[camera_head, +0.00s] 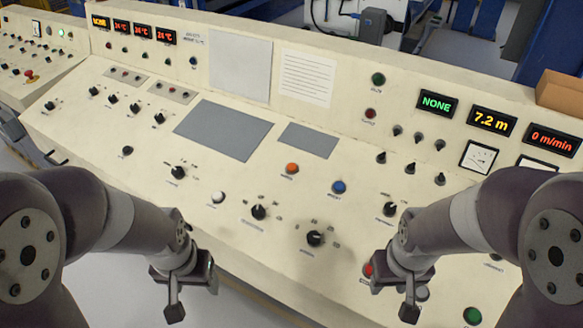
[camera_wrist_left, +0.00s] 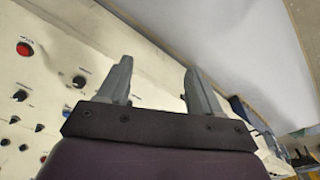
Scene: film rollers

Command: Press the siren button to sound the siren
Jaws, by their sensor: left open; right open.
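The cream control console carries several push buttons, and their labels are too small to read, so I cannot tell which is the siren button. An orange button (camera_head: 292,168) and a blue button (camera_head: 339,187) sit mid-panel. A white button (camera_head: 218,197) is to their left. A red button (camera_head: 369,270) is partly hidden by my right gripper (camera_head: 393,300). A green button (camera_head: 473,315) is at the lower right. My left gripper (camera_head: 192,296) is open and empty in front of the console's near edge. A red button (camera_wrist_left: 25,49) shows in the left wrist view, left of the open fingers (camera_wrist_left: 158,78).
Black knobs (camera_head: 259,212) stand up across the sloped console (camera_head: 130,75). Displays reading NONE (camera_head: 437,103) and 7.2 m (camera_head: 491,121) are at the right. A cardboard box (camera_head: 560,92) rests on the console's back edge. Floor shows below the near edge.

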